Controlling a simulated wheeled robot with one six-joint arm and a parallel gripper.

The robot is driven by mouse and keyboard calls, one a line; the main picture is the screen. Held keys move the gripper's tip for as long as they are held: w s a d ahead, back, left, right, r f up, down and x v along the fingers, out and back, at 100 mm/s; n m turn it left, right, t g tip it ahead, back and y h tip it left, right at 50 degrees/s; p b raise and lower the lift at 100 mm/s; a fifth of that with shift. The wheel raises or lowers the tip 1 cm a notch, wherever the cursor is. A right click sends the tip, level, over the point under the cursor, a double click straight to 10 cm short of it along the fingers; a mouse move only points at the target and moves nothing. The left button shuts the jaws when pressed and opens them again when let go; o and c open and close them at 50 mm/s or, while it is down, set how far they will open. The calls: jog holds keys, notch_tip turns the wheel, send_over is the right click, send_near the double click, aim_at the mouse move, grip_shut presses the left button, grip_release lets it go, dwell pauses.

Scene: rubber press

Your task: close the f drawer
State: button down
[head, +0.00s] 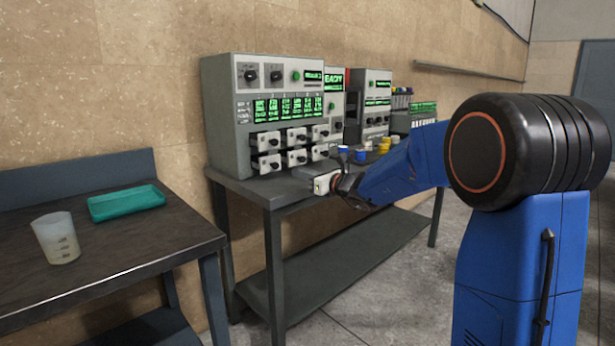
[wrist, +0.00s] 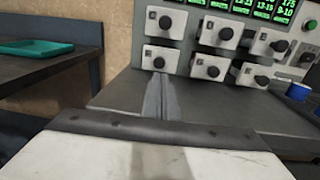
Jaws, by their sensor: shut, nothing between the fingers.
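A grey press machine (head: 222,115) stands on a dark table and has two rows of small white-fronted drawers with black knobs. The lower right drawer (head: 319,152) also shows in the wrist view (wrist: 256,76); its letter is too small to read, so I cannot confirm it is the f drawer. The drawer fronts stand out from the panel; I cannot tell how far each is open. My gripper (head: 303,173) is in front of the lower row, over the table. In the wrist view its fingers (wrist: 161,92) are together and empty, pointing toward the lower left drawer (wrist: 161,58), apart from it.
Blue and yellow cups (head: 384,145) stand on the table (head: 252,188) right of the drawers. More panels with green displays stand behind. On the left table (head: 150,235) are a teal tray (head: 127,201) and a beaker (head: 57,238). The table in front of the drawers is mostly clear.

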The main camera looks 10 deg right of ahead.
aim_at(273, 163)
jog(key=x, duration=0.8)
jog(key=shift+w+a, duration=0.1)
jog(key=shift+a, duration=0.05)
jog(key=shift+w+a, duration=0.15)
jog(key=shift+w, duration=0.05)
jog(key=x, duration=0.5)
jog(key=shift+w, duration=0.2)
jog(key=shift+w+a+r, duration=0.1)
jog(key=shift+w, duration=0.2)
jog(key=shift+r, duration=0.15)
